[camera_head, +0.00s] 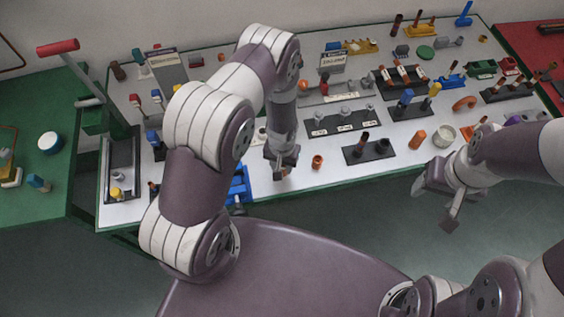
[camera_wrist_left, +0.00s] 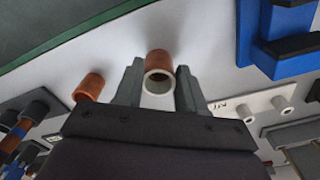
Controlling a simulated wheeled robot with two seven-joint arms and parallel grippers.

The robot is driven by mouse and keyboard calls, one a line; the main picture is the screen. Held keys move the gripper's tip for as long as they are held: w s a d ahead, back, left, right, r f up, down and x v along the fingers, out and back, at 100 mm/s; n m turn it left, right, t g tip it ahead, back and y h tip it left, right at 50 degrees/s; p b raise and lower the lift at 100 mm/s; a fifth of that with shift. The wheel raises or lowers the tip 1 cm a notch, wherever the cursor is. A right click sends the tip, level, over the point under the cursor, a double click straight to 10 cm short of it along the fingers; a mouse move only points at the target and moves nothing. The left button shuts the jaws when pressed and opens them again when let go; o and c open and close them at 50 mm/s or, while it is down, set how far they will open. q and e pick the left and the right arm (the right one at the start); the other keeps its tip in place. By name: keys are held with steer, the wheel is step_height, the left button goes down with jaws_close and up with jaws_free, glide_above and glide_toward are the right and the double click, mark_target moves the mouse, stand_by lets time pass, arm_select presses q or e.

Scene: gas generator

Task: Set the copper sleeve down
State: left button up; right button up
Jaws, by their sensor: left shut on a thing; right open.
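My left gripper (camera_head: 284,166) points down over the front part of the white table top. In the left wrist view its two fingers (camera_wrist_left: 158,84) are on either side of a copper sleeve (camera_wrist_left: 158,62), a short orange-brown tube with a pale open end, and hold it. In the head view the held sleeve is mostly hidden by the fingers. I cannot tell whether it touches the table. A second copper sleeve (camera_head: 317,162) stands on the table just right of the gripper; it also shows in the left wrist view (camera_wrist_left: 89,87). My right gripper (camera_head: 437,207) is open and empty, in front of the table.
A blue fixture (camera_head: 238,186) lies left of my left gripper. A white cup (camera_head: 444,135) stands further right. Bare table lies around the second sleeve.

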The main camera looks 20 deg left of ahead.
arm_select(q)
steer(key=shift+s+f, duration=0.1)
steer(key=shift+f, duration=0.05)
steer(key=o, duration=1.1)
steer(key=shift+c, duration=0.2)
steer(key=shift+r, duration=0.35)
steer(key=s+a+r+b, duration=0.1)
steer(key=s+r, duration=0.3)
steer(key=r, duration=0.8)
steer(key=s+a+r+t+b, duration=0.1)
steer(key=s+r+b, duration=0.2)
steer(key=r, duration=0.9)
steer(key=shift+s+m, duration=0.3)
steer(key=shift+s, duration=0.8)
